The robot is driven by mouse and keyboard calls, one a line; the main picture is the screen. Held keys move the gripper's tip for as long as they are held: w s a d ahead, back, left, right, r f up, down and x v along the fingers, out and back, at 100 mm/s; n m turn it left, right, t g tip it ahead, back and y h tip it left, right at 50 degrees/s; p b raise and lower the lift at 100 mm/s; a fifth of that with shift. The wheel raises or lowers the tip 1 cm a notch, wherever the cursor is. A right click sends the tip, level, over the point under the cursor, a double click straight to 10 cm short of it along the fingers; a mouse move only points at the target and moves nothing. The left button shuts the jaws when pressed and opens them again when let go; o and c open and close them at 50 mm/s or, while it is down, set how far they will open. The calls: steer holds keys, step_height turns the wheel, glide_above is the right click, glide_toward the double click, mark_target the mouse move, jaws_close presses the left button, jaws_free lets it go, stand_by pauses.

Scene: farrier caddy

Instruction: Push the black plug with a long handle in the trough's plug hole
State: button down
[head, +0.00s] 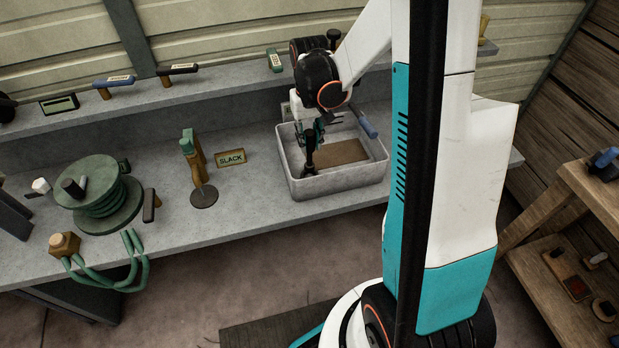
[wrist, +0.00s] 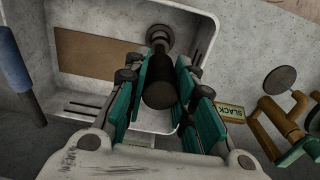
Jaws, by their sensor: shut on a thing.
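The black plug with a long handle (head: 309,152) stands roughly upright inside the pale grey trough (head: 340,183), near its left end. My gripper (head: 313,131) is above it and shut on its handle. In the wrist view the dark handle (wrist: 159,88) lies between the teal finger pads, pointing toward the camera. The plug's lower end meets a round grey ring, the plug hole (wrist: 159,33), by the trough's wall. The plug covers the middle of the hole. I cannot tell how deep it sits.
A brown flat panel (head: 345,152) lies on the trough floor, and a blue-handled tool (head: 367,126) rests at its right rim. A SLACK sign (head: 231,158), a brass stand (head: 195,160) and a green hose reel (head: 98,190) stand to the left on the grey bench.

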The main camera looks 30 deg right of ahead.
mark_target(310, 149)
steer(key=shift+f+b, duration=0.95)
steer(key=shift+f, duration=0.25)
steer(key=shift+f+b, duration=0.85)
steer(key=shift+f, duration=0.15)
stand_by(0.9)
steer(key=c, duration=1.3)
jaws_free()
steer(key=shift+r, duration=0.1)
step_height(310, 149, up, 12)
steer(key=shift+f, duration=0.1)
